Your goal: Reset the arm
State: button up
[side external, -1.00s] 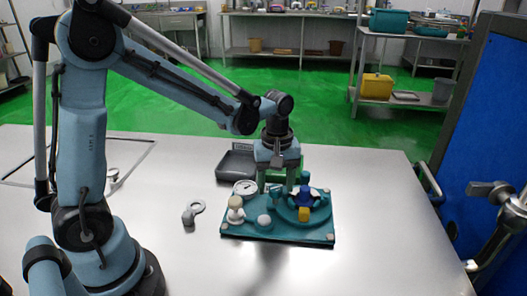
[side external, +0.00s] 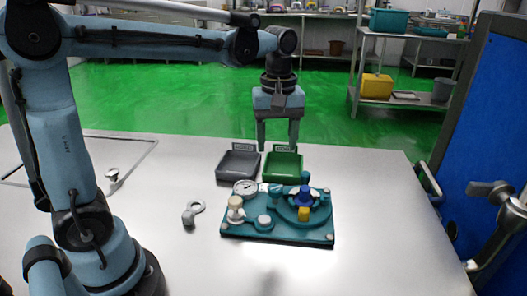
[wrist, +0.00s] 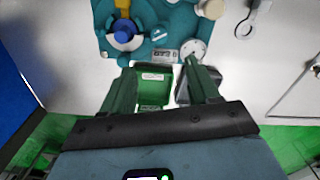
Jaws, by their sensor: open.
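My gripper (side external: 278,146) is open and empty, raised above the back of the table with its fingers pointing down. In the side view it hangs in front of the green floor, above the two trays. In the wrist view its two green fingers (wrist: 162,92) stand apart with nothing between them. The teal fixture board (side external: 278,233) lies on the table below. It carries a blue knob (side external: 305,194) with a yellow block (side external: 304,214), a white-topped post (side external: 235,204) and a round gauge (side external: 245,187). The board also shows in the wrist view (wrist: 152,25).
A grey tray (side external: 239,166) and a green tray (side external: 283,167) stand behind the board. A grey ring-ended part (side external: 192,212) lies to its left. A small knob (side external: 112,174) sits further left. A blue panel (side external: 492,120) rises at the right. The table's front right is clear.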

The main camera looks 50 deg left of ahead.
dwell(0.3)
jog(key=s+f+m+t, duration=0.4)
jog(key=s+m+t, duration=0.3)
jog(key=m, duration=0.5)
jog(key=shift+s+d, duration=0.35)
jog(key=shift+s, duration=0.35)
